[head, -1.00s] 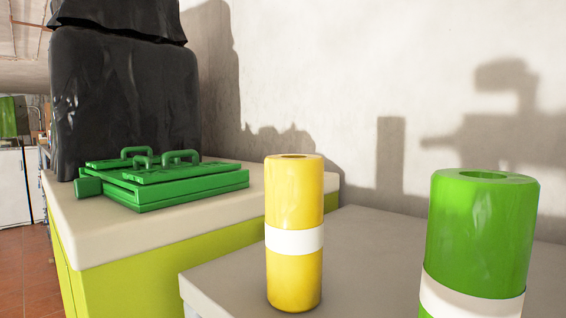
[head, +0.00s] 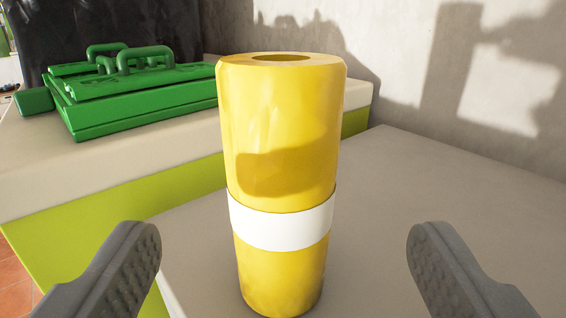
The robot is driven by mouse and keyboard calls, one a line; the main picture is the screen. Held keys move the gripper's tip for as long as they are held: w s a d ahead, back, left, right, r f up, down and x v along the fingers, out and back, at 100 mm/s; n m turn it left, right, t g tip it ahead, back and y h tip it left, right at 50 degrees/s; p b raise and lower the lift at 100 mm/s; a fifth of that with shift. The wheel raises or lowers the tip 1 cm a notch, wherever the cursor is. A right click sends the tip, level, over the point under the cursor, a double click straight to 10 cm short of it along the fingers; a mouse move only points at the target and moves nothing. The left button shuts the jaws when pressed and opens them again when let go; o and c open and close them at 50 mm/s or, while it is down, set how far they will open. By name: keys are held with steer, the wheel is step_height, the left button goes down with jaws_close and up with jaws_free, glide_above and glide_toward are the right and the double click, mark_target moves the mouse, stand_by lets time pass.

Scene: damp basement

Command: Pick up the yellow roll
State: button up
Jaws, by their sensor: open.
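The yellow roll (head: 280,130) stands upright in the middle of the head view, with a white band around its lower half and a hole in its top. It stands on a grey surface (head: 440,220). My gripper (head: 284,245) is open, one finger at the lower left and one at the lower right of the picture. The roll shows between the two fingers, with a gap on each side and no contact visible. A shadow falls across the roll's front.
A green case (head: 125,90) with handles lies on a white-topped, lime-sided counter (head: 110,205) at the left. A black wrapped object (head: 130,25) stands behind it. A pale wall (head: 390,45) closes off the back. The grey surface right of the roll looks clear.

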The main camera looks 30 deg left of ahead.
mark_target(288, 191)
steer(key=p+x, duration=0.1)
steer(key=x, duration=0.3)
steer(key=shift+w, duration=0.15)
steer(key=shift+f+p+x, duration=0.2)
steer(key=shift+p+x, duration=0.8)
steer(key=shift+x, duration=2.1)
steer(key=shift+a, duration=0.1)
steer(key=c, duration=1.2)
